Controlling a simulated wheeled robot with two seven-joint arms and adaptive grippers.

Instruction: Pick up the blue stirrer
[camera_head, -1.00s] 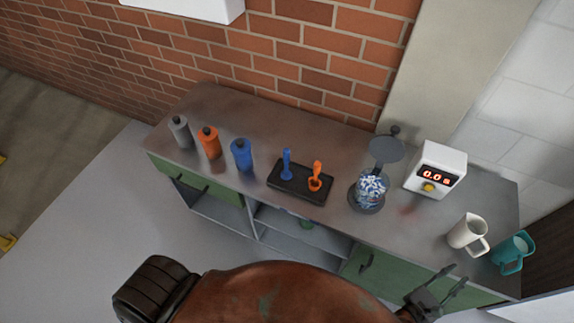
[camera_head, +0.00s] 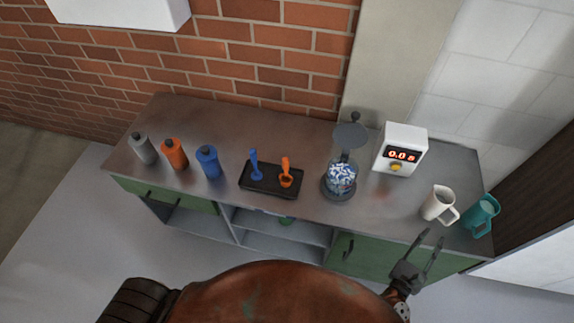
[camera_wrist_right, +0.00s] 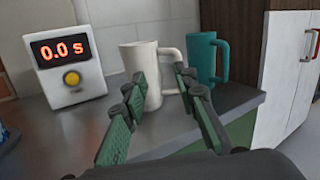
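The blue stirrer (camera_head: 254,165) stands upright in a black tray (camera_head: 268,190) on the counter, to the left of an orange stirrer (camera_head: 286,173). My right gripper (camera_head: 432,243) is at the counter's front edge near the mugs, well to the right of the blue stirrer. It is open and empty; its two fingers also show apart in the right wrist view (camera_wrist_right: 158,88), with a white mug beyond them. My left gripper is not in view. The blue stirrer does not show in the right wrist view.
Grey (camera_head: 143,148), orange (camera_head: 174,153) and blue bottles (camera_head: 208,161) stand left of the tray. A jar device (camera_head: 340,180), a timer box (camera_head: 401,150), a white mug (camera_head: 438,204) and a teal mug (camera_head: 481,216) stand right of it.

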